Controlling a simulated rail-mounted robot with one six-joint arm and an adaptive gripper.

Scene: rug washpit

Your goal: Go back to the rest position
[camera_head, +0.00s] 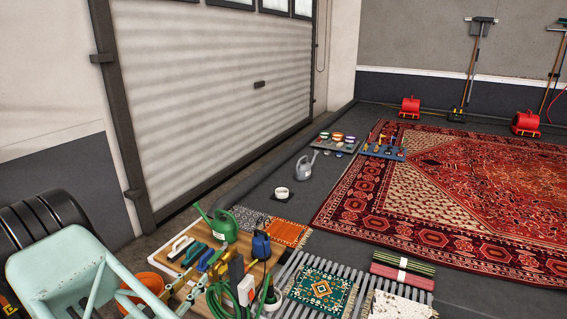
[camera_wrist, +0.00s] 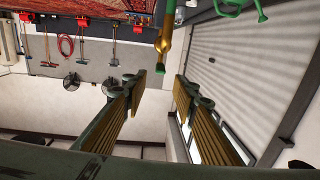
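My gripper (camera_wrist: 160,92) shows in the wrist view with its two ribbed, brownish finger pads well apart. It is open, with nothing clasped between the pads. A thin brass-coloured rod with a green end (camera_wrist: 163,42) shows beyond the gap, apart from both fingers; I cannot tell what it belongs to. The wrist view is upside down, with the floor at the top.
A wooden board holds a green watering can (camera_head: 222,226), a green hose (camera_head: 222,297) and hand tools. A large red rug (camera_head: 455,190) covers the floor at right. The roller door (camera_head: 215,95) is shut.

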